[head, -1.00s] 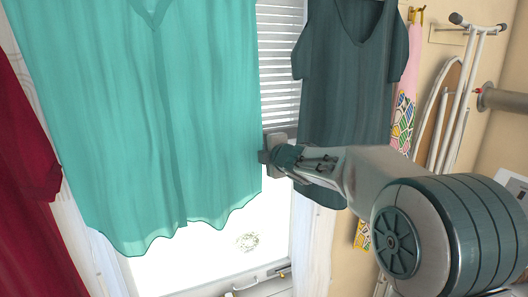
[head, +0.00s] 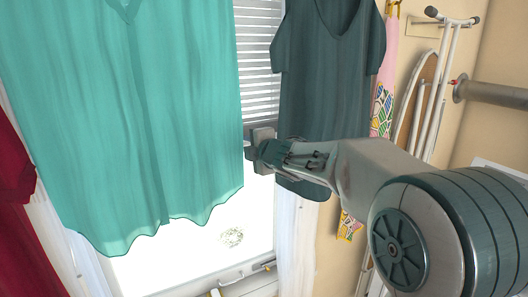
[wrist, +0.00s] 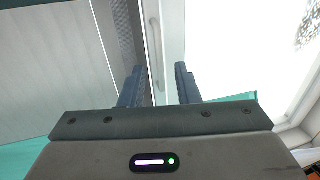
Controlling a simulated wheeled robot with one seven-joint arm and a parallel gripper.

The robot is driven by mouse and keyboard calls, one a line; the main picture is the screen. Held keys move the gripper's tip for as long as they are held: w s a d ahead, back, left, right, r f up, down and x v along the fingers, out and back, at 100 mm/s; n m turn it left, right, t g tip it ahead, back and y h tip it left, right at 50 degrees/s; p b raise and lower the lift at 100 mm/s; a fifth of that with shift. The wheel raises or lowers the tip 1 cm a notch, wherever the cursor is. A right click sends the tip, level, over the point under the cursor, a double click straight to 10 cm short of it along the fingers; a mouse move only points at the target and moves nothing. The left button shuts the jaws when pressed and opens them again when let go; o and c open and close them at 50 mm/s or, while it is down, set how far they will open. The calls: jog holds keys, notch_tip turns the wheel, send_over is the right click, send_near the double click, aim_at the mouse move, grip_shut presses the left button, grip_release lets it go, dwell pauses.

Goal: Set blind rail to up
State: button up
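The blind (head: 258,60) hangs at the window between two hanging tops, its pale slats lowered partway. In the wrist view its grey slats (wrist: 45,50) fill the left side, bordered by the pale bottom rail (wrist: 170,30) with a slim handle (wrist: 153,35). My gripper (head: 254,146) is at the blind's lower end, just right of the teal blouse. In the wrist view the two dark fingers of my gripper (wrist: 157,85) stand apart, with the rail in line with the gap. Whether either finger touches the rail is unclear.
A teal blouse (head: 125,120) covers much of the window on the left. A dark green top (head: 330,90) hangs behind my arm. A red garment (head: 18,200) is at far left. Bright window glass (head: 190,262) lies below. An ironing board (head: 416,100) leans at right.

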jog(key=v, duration=1)
jog(key=shift+s, duration=0.25)
jog(key=shift+d, duration=0.25)
jog(key=s+d+f+m+g+h, duration=0.2)
jog(key=s+d+f+m+h, duration=0.35)
jog(key=d+m, duration=0.2)
jog(key=s+d+f+m+g+h, duration=0.1)
jog(key=s+d+f+m+h, duration=0.3)
jog(key=s+d+m, duration=0.4)
jog(key=s+a+f+m+g+y, duration=0.2)
jog(key=s+f+m+g, duration=0.5)
jog(key=s, duration=0.8)
notch_tip(320, 180, down, 3)
jog(key=shift+a+f+m, duration=0.25)
jog(key=shift+m, duration=0.2)
